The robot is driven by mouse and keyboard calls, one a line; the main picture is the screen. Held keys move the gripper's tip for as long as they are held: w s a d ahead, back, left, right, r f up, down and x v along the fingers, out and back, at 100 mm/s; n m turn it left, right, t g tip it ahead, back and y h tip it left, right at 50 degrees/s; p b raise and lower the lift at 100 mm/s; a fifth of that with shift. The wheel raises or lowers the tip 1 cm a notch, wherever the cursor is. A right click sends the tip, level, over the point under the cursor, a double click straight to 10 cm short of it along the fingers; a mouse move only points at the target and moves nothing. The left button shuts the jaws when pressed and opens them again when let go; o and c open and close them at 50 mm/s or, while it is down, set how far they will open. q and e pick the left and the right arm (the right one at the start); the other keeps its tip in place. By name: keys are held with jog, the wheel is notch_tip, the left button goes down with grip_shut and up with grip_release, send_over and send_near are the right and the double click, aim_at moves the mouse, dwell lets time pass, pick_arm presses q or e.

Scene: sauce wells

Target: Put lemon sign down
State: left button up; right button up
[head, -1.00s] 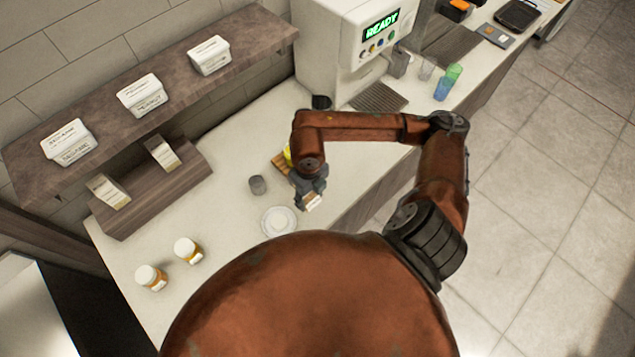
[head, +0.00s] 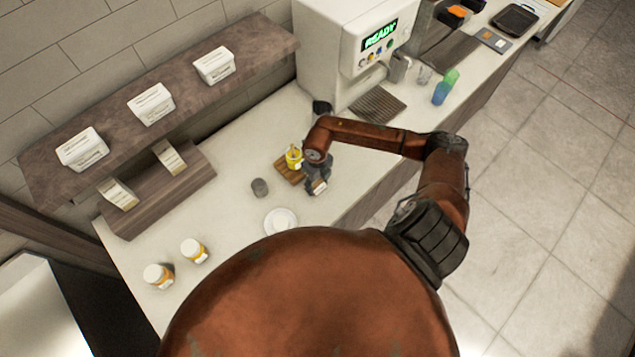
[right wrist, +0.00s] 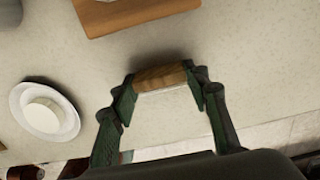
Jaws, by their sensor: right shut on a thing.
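My right gripper (head: 317,184) is above the counter, right of the white plate (head: 281,223) and just in front of the small wooden board (head: 287,171). It is shut on a small sign (head: 320,188). In the right wrist view the fingers (right wrist: 160,88) grip the sign's wooden edge piece (right wrist: 160,77), and a pale card face shows below it. The lettering cannot be read, and I cannot tell whether the sign touches the counter. The board (right wrist: 130,14) lies beyond the fingers, apart from the sign. My left gripper is not in view.
A yellow container (head: 294,158) stands on the board, and a grey cup (head: 260,187) is to its left. The plate with a white round thing on it (right wrist: 45,108) is left of the fingers. A drink machine (head: 350,50) stands behind.

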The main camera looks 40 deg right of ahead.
jog(key=shift+f, duration=0.2)
jog(key=shift+f, duration=0.2)
jog(key=o, duration=0.9)
jog(key=shift+r, duration=0.1)
jog(key=shift+o, duration=0.2)
